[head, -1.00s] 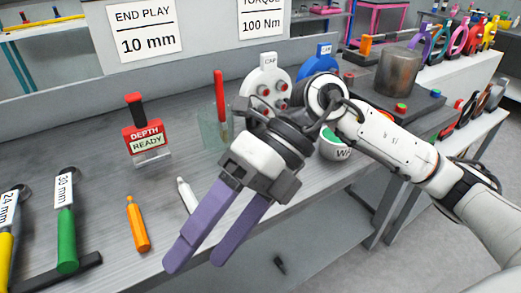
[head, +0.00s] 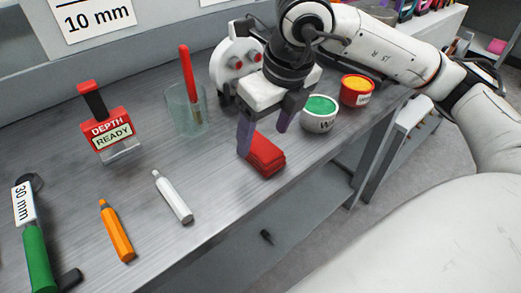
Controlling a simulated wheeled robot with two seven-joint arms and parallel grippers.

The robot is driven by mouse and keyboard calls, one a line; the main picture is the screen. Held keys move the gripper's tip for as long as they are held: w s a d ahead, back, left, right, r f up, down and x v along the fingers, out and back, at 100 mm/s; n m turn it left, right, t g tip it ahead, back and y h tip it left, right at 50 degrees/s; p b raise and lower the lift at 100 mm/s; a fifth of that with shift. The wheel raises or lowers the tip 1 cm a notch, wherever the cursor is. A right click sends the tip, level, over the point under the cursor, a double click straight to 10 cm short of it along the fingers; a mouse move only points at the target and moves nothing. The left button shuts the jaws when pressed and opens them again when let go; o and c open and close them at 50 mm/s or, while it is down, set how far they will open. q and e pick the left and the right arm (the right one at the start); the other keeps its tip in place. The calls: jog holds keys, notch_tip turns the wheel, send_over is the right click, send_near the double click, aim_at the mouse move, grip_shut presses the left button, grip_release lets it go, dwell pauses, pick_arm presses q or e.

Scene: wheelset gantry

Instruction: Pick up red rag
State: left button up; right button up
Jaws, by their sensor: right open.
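The red rag (head: 265,158) is a folded stack lying on the grey bench near its front edge. My right gripper (head: 264,140) comes down from above with its two purple fingers apart. The left-hand finger reaches down at the rag's back left corner, and the other finger is beyond the rag's right side. I cannot tell whether either finger touches the rag. My left gripper is out of view.
A green-filled cup (head: 319,114) and a red cup with yellow contents (head: 356,91) stand right of the rag. A white marker (head: 172,197), an orange marker (head: 117,231) and a clear glass (head: 187,108) with a red stick are to the left. The front edge (head: 215,219) is close.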

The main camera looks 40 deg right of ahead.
aim_at(261, 146)
jog(key=shift+x, duration=1.7)
jog(key=shift+d+f+b, duration=0.1)
jog(key=shift+f+b, duration=0.15)
jog(key=shift+b, duration=0.15)
jog(key=shift+c, duration=0.5)
jog(key=c, duration=1)
